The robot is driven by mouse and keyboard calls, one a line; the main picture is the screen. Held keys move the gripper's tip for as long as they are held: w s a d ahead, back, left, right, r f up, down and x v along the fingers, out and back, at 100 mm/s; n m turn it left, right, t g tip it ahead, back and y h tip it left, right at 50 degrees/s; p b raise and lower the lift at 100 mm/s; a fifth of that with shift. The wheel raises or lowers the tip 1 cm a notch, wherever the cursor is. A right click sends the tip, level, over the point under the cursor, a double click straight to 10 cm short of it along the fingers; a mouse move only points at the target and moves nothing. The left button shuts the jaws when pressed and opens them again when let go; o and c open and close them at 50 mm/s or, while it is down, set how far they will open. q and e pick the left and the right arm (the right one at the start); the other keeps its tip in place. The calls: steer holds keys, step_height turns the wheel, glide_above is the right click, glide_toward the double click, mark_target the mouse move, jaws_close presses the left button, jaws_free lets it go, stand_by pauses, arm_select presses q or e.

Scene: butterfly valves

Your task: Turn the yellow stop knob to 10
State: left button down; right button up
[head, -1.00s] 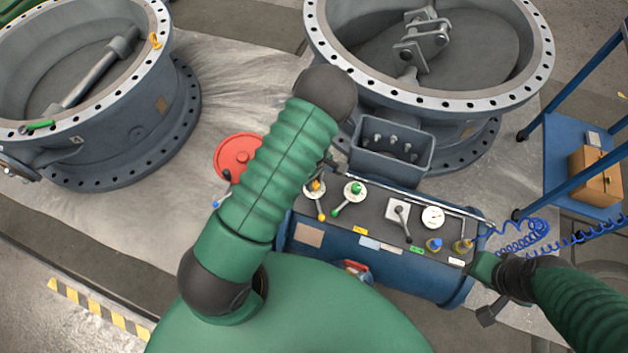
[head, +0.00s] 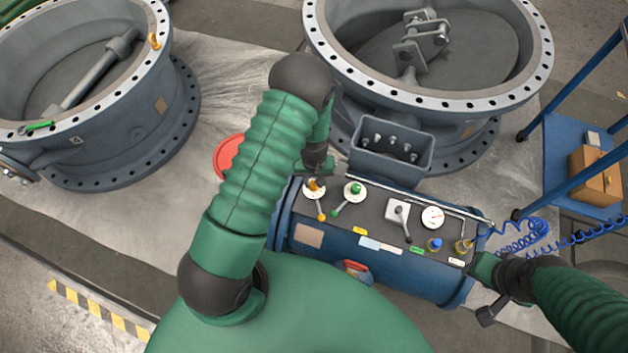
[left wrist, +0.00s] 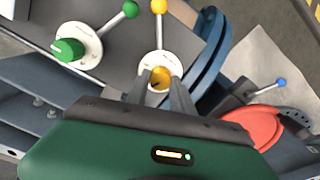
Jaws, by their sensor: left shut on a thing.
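The yellow knob (head: 317,184) sits on a white round dial at the left end of the blue control box's dark top panel. A yellow ball-ended lever (head: 321,213) sticks out from this dial. My left gripper (head: 315,166) reaches down onto the knob. In the left wrist view, the two fingers of my left gripper (left wrist: 161,85) stand either side of the yellow knob (left wrist: 160,76), shut on it. The dial's numbers are too small to read. My right gripper (head: 488,290) is by the box's right end; its fingers are not clear.
A green knob (head: 355,188) with its own lever is close to the right of the yellow one. A grey lever (head: 402,217), a gauge (head: 433,217) and a blue knob (head: 434,245) follow. An open bolt box (head: 391,150) stands behind; a red disc (head: 227,156) lies left.

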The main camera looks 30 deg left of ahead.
mark_target(314, 183)
arm_select(q)
steer(key=shift+w+m, duration=0.15)
steer(key=shift+m, duration=0.35)
steer(key=c, duration=1.1)
jaws_free()
steer(key=shift+r, duration=0.1)
step_height(314, 183, up, 16)
steer(key=p, duration=0.2)
steer(key=shift+r, duration=0.25)
